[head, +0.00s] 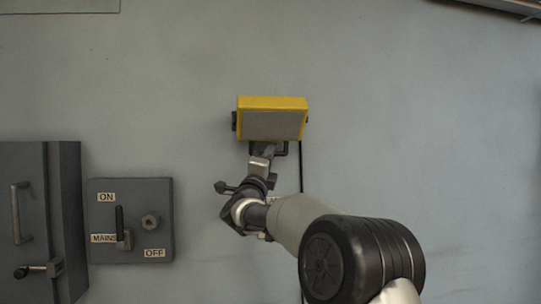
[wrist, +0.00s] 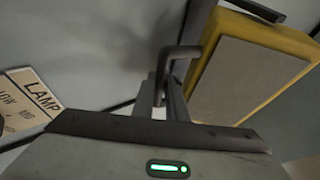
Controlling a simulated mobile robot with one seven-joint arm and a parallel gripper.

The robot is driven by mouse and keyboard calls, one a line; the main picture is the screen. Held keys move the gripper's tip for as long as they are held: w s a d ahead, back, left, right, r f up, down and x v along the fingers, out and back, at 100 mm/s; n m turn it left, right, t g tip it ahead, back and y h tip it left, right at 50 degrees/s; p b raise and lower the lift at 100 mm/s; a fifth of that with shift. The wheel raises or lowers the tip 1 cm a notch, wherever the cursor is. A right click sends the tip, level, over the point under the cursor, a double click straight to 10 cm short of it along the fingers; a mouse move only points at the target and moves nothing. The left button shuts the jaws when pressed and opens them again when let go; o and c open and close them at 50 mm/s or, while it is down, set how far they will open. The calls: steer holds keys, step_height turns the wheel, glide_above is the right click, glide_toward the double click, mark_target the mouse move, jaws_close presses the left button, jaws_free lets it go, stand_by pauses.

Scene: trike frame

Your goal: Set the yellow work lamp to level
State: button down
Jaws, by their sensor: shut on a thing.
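The yellow work lamp (head: 272,120) is mounted on the grey wall, its pale front panel facing out and its yellow top showing as a strip. It also shows in the wrist view (wrist: 250,65), at the upper right. A dark bent handle (wrist: 182,54) sits beside the lamp and runs down between my fingers. My gripper (wrist: 168,98) is shut on this handle, just below the lamp. In the head view my gripper (head: 262,153) partly hides the handle. I cannot tell the lamp's exact tilt.
A white sign (wrist: 32,98) reading LAMP, with smaller print, is on the wall at the left of the wrist view. A mains switch box (head: 130,220) and a dark cabinet (head: 40,220) stand at the left. A cable (head: 301,170) hangs below the lamp. The wall at right is clear.

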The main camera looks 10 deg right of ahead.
steer(key=shift+s, duration=0.15)
steer(key=s+n+g+y+p, duration=0.1)
steer(key=s+p, duration=0.1)
steer(key=s+n+g+y+p, duration=0.1)
steer(key=s+g+p, duration=0.1)
steer(key=shift+s+a+f+n+y, duration=0.1)
steer(key=shift+f+n+y, duration=0.1)
steer(key=shift+n+y, duration=0.2)
steer(key=shift+s+r+b, duration=0.2)
steer(key=shift+s+b, duration=0.15)
steer(key=shift+s, duration=0.5)
steer(key=shift+s+r+b, duration=0.15)
steer(key=shift+s+b, duration=0.2)
steer(key=shift+s, duration=0.45)
steer(key=shift+s+r, duration=0.1)
steer(key=shift+r, duration=0.05)
steer(key=c, duration=1.8)
jaws_free()
steer(key=shift+o, duration=0.2)
